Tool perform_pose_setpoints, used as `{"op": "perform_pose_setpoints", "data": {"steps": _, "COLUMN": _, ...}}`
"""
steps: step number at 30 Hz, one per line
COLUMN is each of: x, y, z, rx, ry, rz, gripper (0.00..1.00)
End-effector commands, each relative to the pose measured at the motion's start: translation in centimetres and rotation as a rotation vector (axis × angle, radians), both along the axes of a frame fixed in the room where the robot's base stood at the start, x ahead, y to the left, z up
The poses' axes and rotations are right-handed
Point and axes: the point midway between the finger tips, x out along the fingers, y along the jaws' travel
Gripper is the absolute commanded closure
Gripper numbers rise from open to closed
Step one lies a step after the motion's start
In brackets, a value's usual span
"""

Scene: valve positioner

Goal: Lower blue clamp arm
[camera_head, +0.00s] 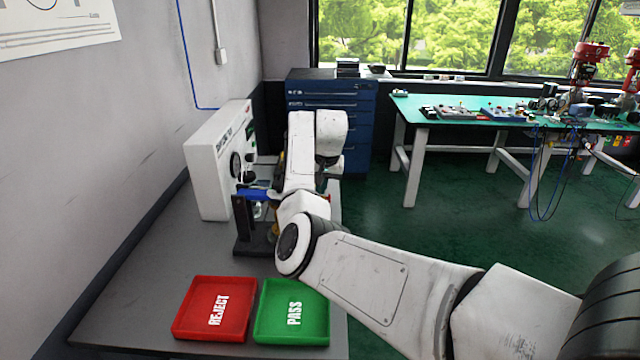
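A blue clamp arm (253,193) lies roughly level at the top of a black clamp stand (246,230) on the grey bench. Its right end runs behind my arm, so its full length is hidden. My arm reaches in from the lower right and bends up over the bench just right of the clamp. My gripper (328,172) seems to be at the far end, mostly hidden behind my own wrist. I cannot see its fingertips, whether they are open or shut, or any contact with the clamp arm.
A white panel box (215,165) with gauges stands behind the clamp against the wall. A red REJECT tray (183,322) and green PASS tray (263,326) lie at the bench front. A blue drawer cabinet (358,130) and green-topped table (430,121) stand beyond.

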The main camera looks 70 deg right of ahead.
Motion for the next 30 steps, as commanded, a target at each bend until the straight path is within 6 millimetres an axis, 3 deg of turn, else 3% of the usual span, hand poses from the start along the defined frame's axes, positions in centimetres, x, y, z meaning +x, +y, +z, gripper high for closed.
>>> {"op": "perform_pose_setpoints", "data": {"steps": 5, "x": -0.1, "y": 0.2, "z": -0.4, "rx": 0.008, "ry": 0.005, "rz": 0.002, "gripper": 1.0}}
{"op": "perform_pose_setpoints", "data": {"steps": 11, "x": 0.0, "y": 0.3, "z": 0.9, "rx": 0.007, "ry": 0.006, "rz": 0.002, "gripper": 1.0}}
{"op": "perform_pose_setpoints", "data": {"steps": 19, "x": 0.4, "y": 0.4, "z": 4.8, "rx": 0.002, "ry": 0.001, "rz": 0.004, "gripper": 1.0}}
{"op": "perform_pose_setpoints", "data": {"steps": 30, "x": -2.0, "y": 1.8, "z": 11.1, "rx": -0.003, "ry": -0.002, "rz": 0.004, "gripper": 1.0}}
